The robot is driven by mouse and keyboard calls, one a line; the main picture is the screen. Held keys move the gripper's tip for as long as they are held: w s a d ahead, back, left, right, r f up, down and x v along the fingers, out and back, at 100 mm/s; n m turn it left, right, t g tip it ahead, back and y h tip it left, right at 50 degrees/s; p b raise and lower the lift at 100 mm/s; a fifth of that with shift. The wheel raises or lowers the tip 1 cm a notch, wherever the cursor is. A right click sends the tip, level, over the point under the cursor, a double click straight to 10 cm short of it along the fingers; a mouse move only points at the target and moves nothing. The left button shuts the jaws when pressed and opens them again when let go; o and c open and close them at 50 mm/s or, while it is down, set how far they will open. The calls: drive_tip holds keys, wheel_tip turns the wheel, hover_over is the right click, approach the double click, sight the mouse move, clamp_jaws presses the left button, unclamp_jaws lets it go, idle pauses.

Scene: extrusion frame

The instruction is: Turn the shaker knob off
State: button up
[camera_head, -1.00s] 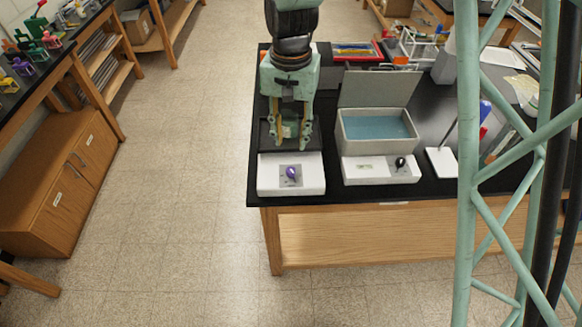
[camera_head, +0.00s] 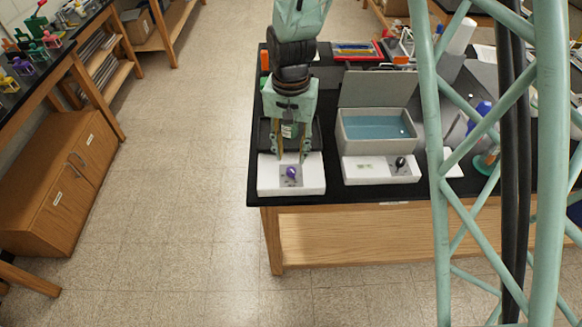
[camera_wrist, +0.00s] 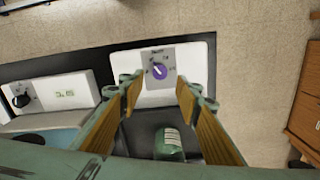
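The shaker (camera_head: 262,183) is a white box at the bench's front left corner, with a black platform (camera_head: 266,135) behind its front panel. Its purple knob (camera_head: 291,172) sits on a grey square plate; it also shows in the wrist view (camera_wrist: 159,71), with a white pointer mark. My gripper (camera_head: 290,158) is above the shaker, just behind the knob in the head view. In the wrist view its tan-padded fingers (camera_wrist: 158,90) are apart, with nothing between the tips, and the knob lies just beyond them.
Right of the shaker stands a water bath (camera_head: 376,146) with a raised lid and a black knob (camera_head: 400,162). A narrow gap separates the two. The floor left of the bench is clear. My green lattice structure covers the bench's right part.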

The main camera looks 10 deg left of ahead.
sight(291, 170)
drive_tip(key=shift+f, duration=3.75)
drive_tip(key=c, duration=0.9)
drive_tip(key=shift+o, duration=0.2)
drive_tip(key=shift+n+b, duration=0.3)
drive_tip(key=shift+n, duration=0.2)
drive_tip(key=n+b, duration=0.2)
drive_tip(key=n, duration=0.2)
drive_tip(key=shift+n+b, duration=0.3)
drive_tip(key=shift+b, duration=0.05)
drive_tip(key=n+b, duration=0.2)
drive_tip(key=n, duration=0.4)
drive_tip(key=shift+n, duration=0.3)
